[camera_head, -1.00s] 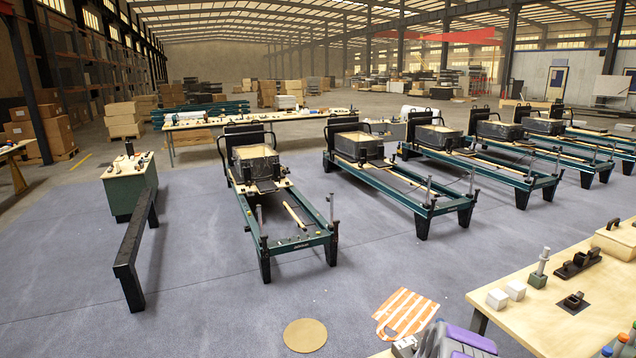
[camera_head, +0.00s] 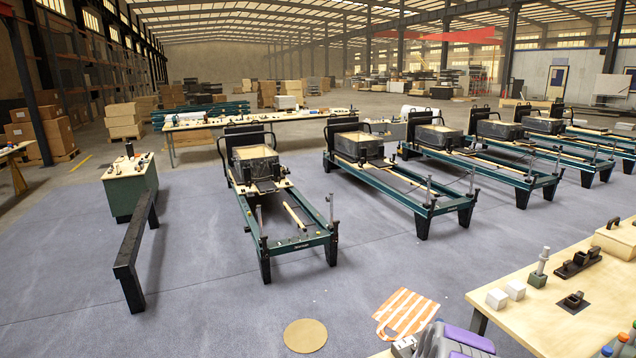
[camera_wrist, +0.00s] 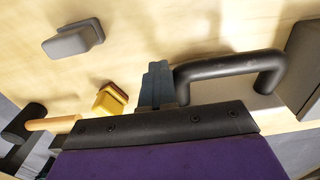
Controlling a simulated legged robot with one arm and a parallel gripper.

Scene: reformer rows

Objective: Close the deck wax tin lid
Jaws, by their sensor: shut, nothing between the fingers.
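My gripper (camera_wrist: 156,82) is shut and empty in the wrist view, its dark fingers together in front of the purple body. Just right of the fingertips is a thick black curved handle (camera_wrist: 230,66). Its left end is close beside the fingers; I cannot tell whether they touch. The handle stands by a dark brownish box-like part (camera_wrist: 302,65) at the right edge. I cannot tell for sure whether this is the deck wax tin or its lid. No tin is clearly recognisable in the head view, where only part of my purple and grey arm shows at the bottom.
In the wrist view, a grey block (camera_wrist: 74,40), a yellow block (camera_wrist: 110,100) and an orange-handled tool (camera_wrist: 52,124) lie on the pale wooden tabletop (camera_wrist: 150,25). The head view shows a workbench (camera_head: 545,318) at right, reformers (camera_head: 290,215) and open floor (camera_head: 210,290).

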